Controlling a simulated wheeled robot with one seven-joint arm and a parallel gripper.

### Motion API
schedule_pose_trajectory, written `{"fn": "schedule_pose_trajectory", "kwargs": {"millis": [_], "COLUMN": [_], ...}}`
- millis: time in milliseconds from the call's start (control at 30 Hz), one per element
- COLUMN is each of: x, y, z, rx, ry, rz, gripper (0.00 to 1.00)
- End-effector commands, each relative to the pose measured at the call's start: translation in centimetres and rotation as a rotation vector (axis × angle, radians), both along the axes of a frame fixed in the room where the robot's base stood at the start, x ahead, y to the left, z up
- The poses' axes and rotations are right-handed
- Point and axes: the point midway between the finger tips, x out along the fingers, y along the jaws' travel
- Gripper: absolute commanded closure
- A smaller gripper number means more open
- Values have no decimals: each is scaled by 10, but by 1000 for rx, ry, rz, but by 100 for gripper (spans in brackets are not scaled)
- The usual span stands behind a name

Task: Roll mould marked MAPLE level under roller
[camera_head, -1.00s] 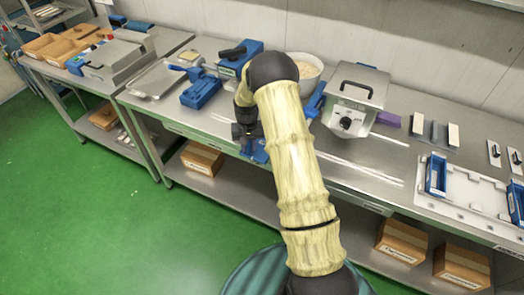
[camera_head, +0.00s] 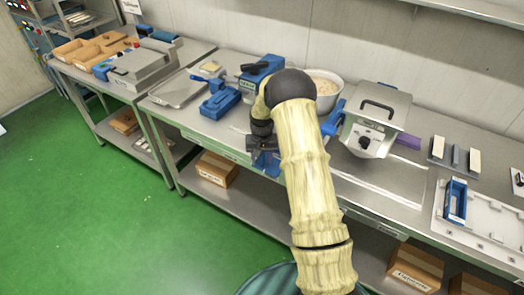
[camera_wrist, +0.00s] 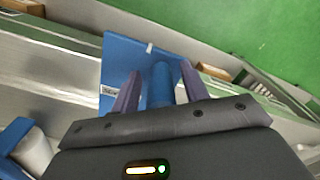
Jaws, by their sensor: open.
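My gripper (camera_head: 264,158) is at the front edge of the long steel bench, left of the steel-lidded machine. In the wrist view, the two jaws of my gripper (camera_wrist: 160,72) stand apart on either side of a blue cylinder (camera_wrist: 160,88). I cannot tell whether they touch it. Behind it is a flat blue plate (camera_wrist: 138,50) with a small white label, too small to read. The same blue part (camera_head: 266,163) shows below my gripper in the head view. A blue frame mould (camera_head: 455,200) lies on a white tray (camera_head: 482,232) at right. I cannot read MAPLE anywhere.
A blue unit with a black handle (camera_head: 262,70), a bowl of pale mix (camera_head: 325,88) and the steel-lidded machine (camera_head: 378,118) stand behind my arm. A blue device (camera_head: 220,103) sits left. Cardboard boxes (camera_head: 216,168) lie on the lower shelf. The green floor (camera_head: 80,210) is clear.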

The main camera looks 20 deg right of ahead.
Motion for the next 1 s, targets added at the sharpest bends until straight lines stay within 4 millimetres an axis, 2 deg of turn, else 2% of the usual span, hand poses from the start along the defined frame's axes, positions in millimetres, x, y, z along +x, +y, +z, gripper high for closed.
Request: {"fn": "schedule_pose_trajectory", "kwargs": {"millis": [133, 267, 800, 1000], "x": [1, 1, 1, 0], "y": [2, 1, -5, -5], "z": [10, 29, 137, 166], "rx": [-1, 0, 0, 0], "ry": [-3, -5, -4, -2], "rz": [3, 2, -6, -7], "gripper": [55, 55, 55, 55]}}
